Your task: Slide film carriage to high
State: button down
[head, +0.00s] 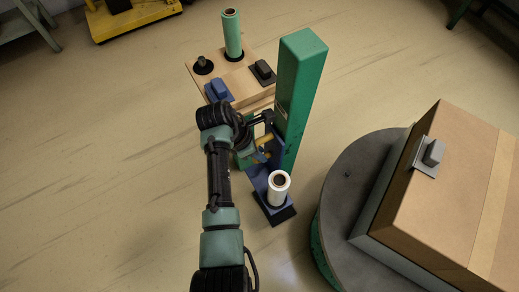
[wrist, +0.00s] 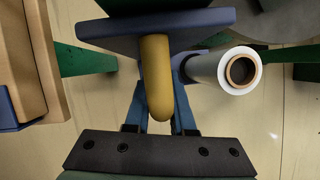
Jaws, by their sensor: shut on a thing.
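The film carriage (head: 258,178) is a blue bracket on the green mast (head: 300,85), low down near the floor. It carries a white film roll (head: 278,188), upright, which also shows in the wrist view (wrist: 222,70). A yellow handle (wrist: 155,65) sticks out from the carriage's blue plate (wrist: 190,24) toward my gripper. My gripper (wrist: 158,103) is shut on this handle, one finger on each side. In the head view the handle shows only in part behind my gripper (head: 262,150).
A wooden stand (head: 238,78) with a green roll (head: 232,35), a blue block and a dark block is behind. A round turntable (head: 345,165) bearing a large carton (head: 450,190) is at the right.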

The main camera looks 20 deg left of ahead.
aim_at(262, 139)
jog(key=shift+w+r+p, duration=0.2)
jog(key=shift+r+p, duration=4.1)
jog(key=shift+r, duration=0.15)
jog(key=shift+a, duration=0.1)
jog(key=c, duration=1.2)
grip_release()
jog(key=o, duration=0.4)
jog(key=shift+s, duration=0.1)
jog(key=shift+o, duration=0.2)
jog(key=shift+f, duration=0.1)
jog(key=v, duration=1.3)
jog(key=shift+s, duration=0.1)
